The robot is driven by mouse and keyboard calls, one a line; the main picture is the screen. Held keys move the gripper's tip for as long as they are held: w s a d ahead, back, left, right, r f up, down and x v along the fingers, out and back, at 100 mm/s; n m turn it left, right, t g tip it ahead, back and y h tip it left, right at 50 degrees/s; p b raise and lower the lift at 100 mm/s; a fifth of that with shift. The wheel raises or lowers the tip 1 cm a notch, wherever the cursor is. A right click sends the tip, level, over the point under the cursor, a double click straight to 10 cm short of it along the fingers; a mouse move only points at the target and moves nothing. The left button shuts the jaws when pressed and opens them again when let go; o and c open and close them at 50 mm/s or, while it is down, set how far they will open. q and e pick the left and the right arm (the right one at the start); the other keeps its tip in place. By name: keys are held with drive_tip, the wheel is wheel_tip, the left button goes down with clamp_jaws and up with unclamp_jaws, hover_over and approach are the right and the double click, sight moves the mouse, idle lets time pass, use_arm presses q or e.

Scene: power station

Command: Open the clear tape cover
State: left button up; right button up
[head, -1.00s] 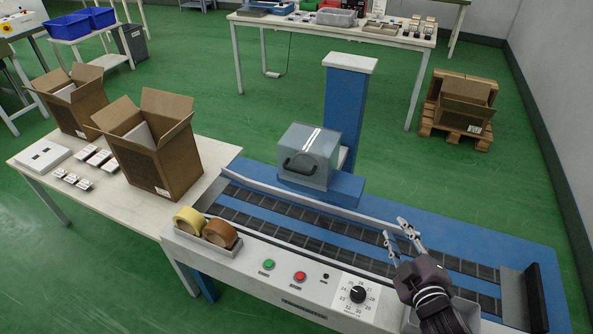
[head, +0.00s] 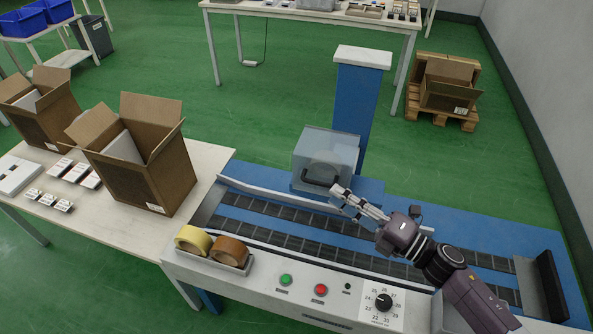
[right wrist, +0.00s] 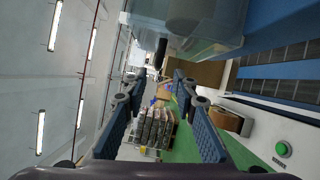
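The clear tape cover (head: 338,152) is a see-through box on the blue tape unit above the conveyor. It sits closed and level in the head view. Its dark curved handle (head: 318,181) is on the front face. My right gripper (head: 338,195) is just right of and slightly below the handle, over the belt. In the right wrist view the gripper (right wrist: 158,78) has its two fingers apart with nothing between them. The cover (right wrist: 190,20) fills the top there, and the dark handle (right wrist: 161,53) appears just ahead of the fingertips. My left gripper is out of view.
A blue column (head: 361,100) with a pale top stands behind the cover. Yellow tape (head: 194,239) and brown tape (head: 229,250) rolls sit in a front tray. Green (head: 286,280) and red (head: 320,289) buttons are on the panel. Open cartons (head: 150,175) stand left.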

sight(317, 181)
drive_tip(key=x, duration=0.2)
drive_tip(key=p+x, duration=0.1)
drive_tip(key=shift+w+a+r, duration=0.25)
drive_tip(key=shift+w+r, duration=0.05)
drive_tip(key=shift+r, duration=0.1)
drive_tip(key=shift+p+x, duration=0.5)
drive_tip(key=shift+x, duration=0.75)
drive_tip(key=shift+w+a+f, duration=0.15)
drive_tip(key=shift+w+a, duration=0.05)
drive_tip(key=shift+a, duration=0.05)
drive_tip(key=shift+w+a, duration=0.1)
drive_tip(key=shift+a, duration=0.05)
clamp_jaws()
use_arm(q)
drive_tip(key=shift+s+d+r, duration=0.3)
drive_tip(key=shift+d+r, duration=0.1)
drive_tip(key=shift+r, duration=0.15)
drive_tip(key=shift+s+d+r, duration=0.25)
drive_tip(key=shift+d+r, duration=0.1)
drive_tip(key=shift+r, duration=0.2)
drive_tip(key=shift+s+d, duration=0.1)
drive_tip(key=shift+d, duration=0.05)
use_arm(e)
drive_tip(key=shift+f, duration=0.1)
